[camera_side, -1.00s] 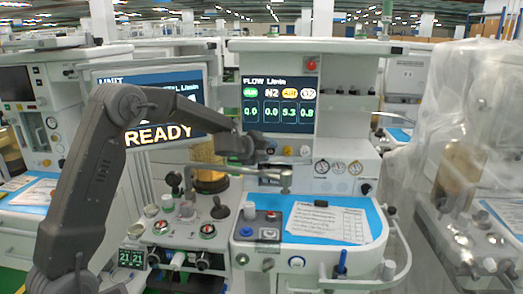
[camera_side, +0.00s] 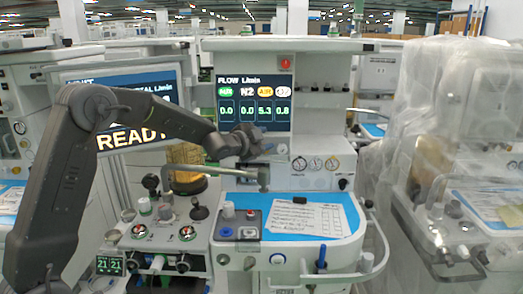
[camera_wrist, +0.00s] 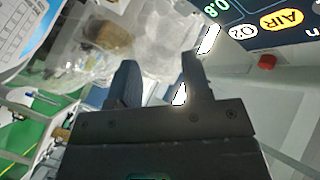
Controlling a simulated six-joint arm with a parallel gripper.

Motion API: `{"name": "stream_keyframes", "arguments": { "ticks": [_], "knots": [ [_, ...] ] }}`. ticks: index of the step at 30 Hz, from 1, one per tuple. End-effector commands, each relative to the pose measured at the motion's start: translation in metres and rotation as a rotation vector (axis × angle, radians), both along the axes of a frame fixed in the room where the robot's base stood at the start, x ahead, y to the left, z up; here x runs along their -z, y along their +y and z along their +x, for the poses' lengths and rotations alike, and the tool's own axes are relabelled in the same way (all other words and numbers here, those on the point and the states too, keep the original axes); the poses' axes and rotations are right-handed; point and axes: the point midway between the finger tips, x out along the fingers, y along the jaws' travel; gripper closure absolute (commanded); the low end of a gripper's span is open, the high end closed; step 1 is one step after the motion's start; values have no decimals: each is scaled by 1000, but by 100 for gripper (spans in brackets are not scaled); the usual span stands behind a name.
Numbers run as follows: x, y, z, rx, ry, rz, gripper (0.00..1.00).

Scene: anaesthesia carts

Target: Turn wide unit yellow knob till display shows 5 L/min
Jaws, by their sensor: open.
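The wide unit's flow display (camera_side: 254,100) reads 0.0, 0.0, 5.3 and 0.8; the 5.3 sits under the yellow AIR label (camera_side: 265,91). Part of this display also shows upside down in the wrist view (camera_wrist: 270,22). My gripper (camera_side: 256,143) is just below the display, at the knob row. In the wrist view my gripper (camera_wrist: 160,82) has its two dark fingers apart, with no knob visible between them. I cannot make out the yellow knob; my gripper and wrist cover part of the row. A pale knob (camera_side: 282,148) shows right of the gripper.
A metal arm (camera_side: 235,172) with a post juts out under my gripper. Gauges (camera_side: 316,164) sit to the right. The blue worktop (camera_side: 350,208) holds a paper sheet. The READY screen (camera_side: 165,78) is behind my arm. A plastic-covered unit (camera_side: 450,130) stands far right.

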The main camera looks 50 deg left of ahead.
Motion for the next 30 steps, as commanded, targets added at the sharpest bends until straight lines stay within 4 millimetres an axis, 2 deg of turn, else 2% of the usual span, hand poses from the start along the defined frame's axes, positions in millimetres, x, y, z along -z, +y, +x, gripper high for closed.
{"name": "stream_keyframes", "arguments": {
  "ticks": [1, 3, 11, 16, 21, 22, 24, 27, 30],
  "knots": [
    [-7, -11, 7, -39, -44, -202, 56],
    [-17, -21, 16, -100, -113, -495, 56],
    [-42, -34, 36, -306, -397, -1564, 56],
    [-41, -30, 38, -421, -649, -2227, 56],
    [-22, -25, 30, -508, -1007, -2825, 56],
    [-17, -24, 28, 514, 1076, 2894, 56],
    [-5, -24, 22, 454, 1084, 2648, 56],
    [10, -24, 13, 382, 1098, 2370, 56],
    [22, -25, 7, 332, 1110, 2184, 56]
  ]
}}
